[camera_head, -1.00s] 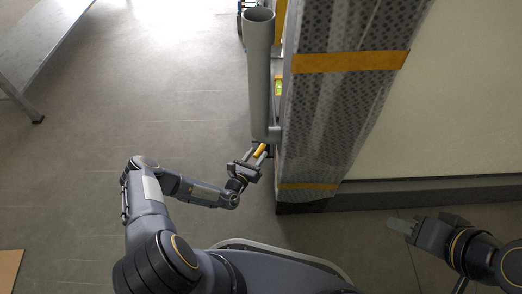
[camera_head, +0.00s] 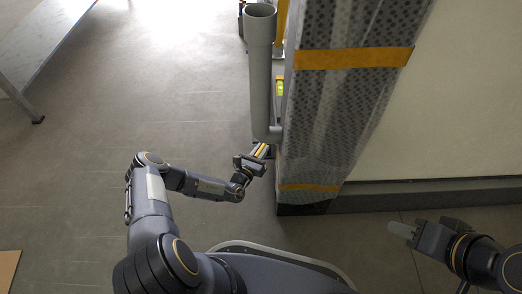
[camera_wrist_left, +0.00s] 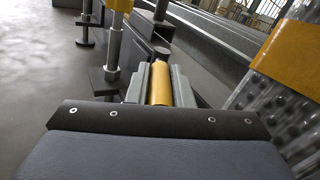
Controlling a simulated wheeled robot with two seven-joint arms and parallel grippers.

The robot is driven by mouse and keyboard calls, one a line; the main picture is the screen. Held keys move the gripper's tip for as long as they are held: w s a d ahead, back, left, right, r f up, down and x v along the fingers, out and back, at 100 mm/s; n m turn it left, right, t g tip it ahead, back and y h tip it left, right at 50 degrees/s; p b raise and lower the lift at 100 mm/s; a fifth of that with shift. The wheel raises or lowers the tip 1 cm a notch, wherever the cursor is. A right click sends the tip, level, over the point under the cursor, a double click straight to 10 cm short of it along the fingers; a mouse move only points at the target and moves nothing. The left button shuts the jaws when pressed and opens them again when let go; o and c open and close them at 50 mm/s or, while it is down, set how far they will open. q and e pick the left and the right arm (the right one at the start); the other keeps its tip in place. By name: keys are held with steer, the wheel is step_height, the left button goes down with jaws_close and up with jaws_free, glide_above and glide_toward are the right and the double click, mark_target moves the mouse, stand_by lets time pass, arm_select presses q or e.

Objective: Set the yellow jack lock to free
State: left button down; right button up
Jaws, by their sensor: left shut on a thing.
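The yellow jack lock (camera_wrist_left: 160,83) is a short yellow bar, low by the foot of the grey upright tube. My left gripper (camera_head: 262,151) is shut on it. In the left wrist view the two grey fingers lie along both sides of the yellow bar. In the head view only a thin yellow strip (camera_head: 260,150) shows between the fingers, and the lock's far end is hidden. My right gripper (camera_head: 402,230) is at the lower right, away from the lock and holding nothing that I can see. Its finger gap is not clear.
The grey tube (camera_head: 260,75) stands against the wrapped container corner post (camera_head: 345,110) with orange bands. A pale wall panel (camera_head: 470,100) is to the right. A table (camera_head: 45,45) stands at the upper left. Floor (camera_head: 190,110) left of the tube is free.

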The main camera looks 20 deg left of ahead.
arm_select(q)
steer(key=shift+d+r+n+y+p, duration=0.2)
steer(key=shift+n+y+p, duration=0.1)
steer(key=shift+p, duration=0.5)
steer(key=shift+s+y+p, duration=0.1)
steer(key=shift+y+p, duration=0.2)
steer(key=shift+f, duration=0.25)
steer(key=c, duration=1.3)
jaws_free()
steer(key=shift+s+a+r, duration=0.1)
steer(key=shift+s, duration=0.4)
steer(key=s+a+p, duration=0.1)
steer(key=s+p, duration=0.2)
steer(key=s, duration=0.3)
steer(key=shift+s, duration=0.35)
